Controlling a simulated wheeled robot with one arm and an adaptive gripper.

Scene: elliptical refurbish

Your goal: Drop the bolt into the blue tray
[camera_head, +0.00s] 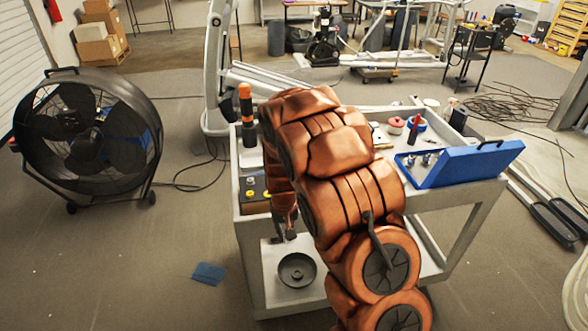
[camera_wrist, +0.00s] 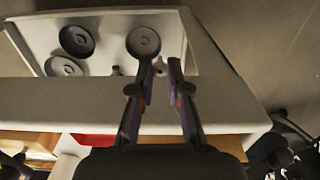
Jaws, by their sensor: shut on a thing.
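My gripper (camera_head: 284,237) hangs at the front left of the grey cart, above its lower shelf and below its top. In the wrist view my gripper (camera_wrist: 161,66) has its fingers close together around a small grey thing (camera_wrist: 160,67), likely the bolt; its shape is too small to make out. The blue tray (camera_head: 470,164) looks like an open blue case on the right end of the cart's top. Several small metal parts lie at its left side. My gripper is well left of the tray and lower than it. My arm hides the middle of the cart.
The lower shelf (camera_head: 275,254) holds a dark round disc (camera_head: 297,270); more discs show in the wrist view (camera_wrist: 77,40). An orange-handled tool (camera_head: 246,108) stands at the cart's top left. Red and blue rolls (camera_head: 396,125) sit left of the tray. A large fan (camera_head: 85,140) stands left.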

